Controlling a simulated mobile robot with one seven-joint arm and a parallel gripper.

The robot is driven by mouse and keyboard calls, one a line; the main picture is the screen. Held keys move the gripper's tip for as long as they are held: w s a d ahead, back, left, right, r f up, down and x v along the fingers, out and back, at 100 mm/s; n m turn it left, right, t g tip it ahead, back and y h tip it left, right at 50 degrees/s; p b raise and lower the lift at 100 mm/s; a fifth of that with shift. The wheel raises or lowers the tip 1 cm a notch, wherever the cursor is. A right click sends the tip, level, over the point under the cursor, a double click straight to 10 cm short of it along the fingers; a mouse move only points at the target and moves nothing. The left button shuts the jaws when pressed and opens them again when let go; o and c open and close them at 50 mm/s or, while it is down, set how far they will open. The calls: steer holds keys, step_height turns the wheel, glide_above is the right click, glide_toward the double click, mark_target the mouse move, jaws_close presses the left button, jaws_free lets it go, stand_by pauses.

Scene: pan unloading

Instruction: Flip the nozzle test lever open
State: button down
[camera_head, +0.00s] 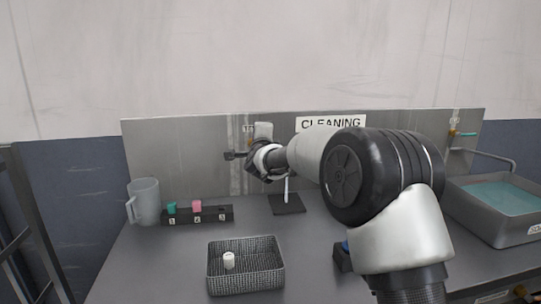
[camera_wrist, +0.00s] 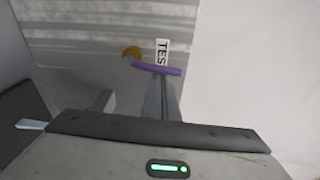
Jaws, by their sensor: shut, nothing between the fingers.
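The purple test lever (camera_wrist: 150,68) shows in the wrist view, lying nearly level across the picture below the white "TES" label (camera_wrist: 162,50). A brass-coloured round fitting (camera_wrist: 131,53) sits at its left end. My gripper (camera_wrist: 164,80) is shut and empty, with its tips overlapping the right part of the lever in the picture. I cannot tell whether they touch it. In the head view my arm reaches to the steel back panel, and the gripper (camera_head: 232,155) is close to the panel there. The lever is not clear in that view.
A wire basket (camera_head: 245,281) holds a white item. A jug (camera_head: 145,203) and a black rack (camera_head: 226,214) with small coloured caps stand at left. A water-filled tub (camera_head: 520,231) is at right, below a tap with a teal lever (camera_head: 466,133). A dark pad (camera_head: 288,208) lies below my arm.

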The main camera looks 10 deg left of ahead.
steer(key=shift+s+a+r, duration=0.1)
steer(key=shift+a, duration=0.2)
stand_by(0.5)
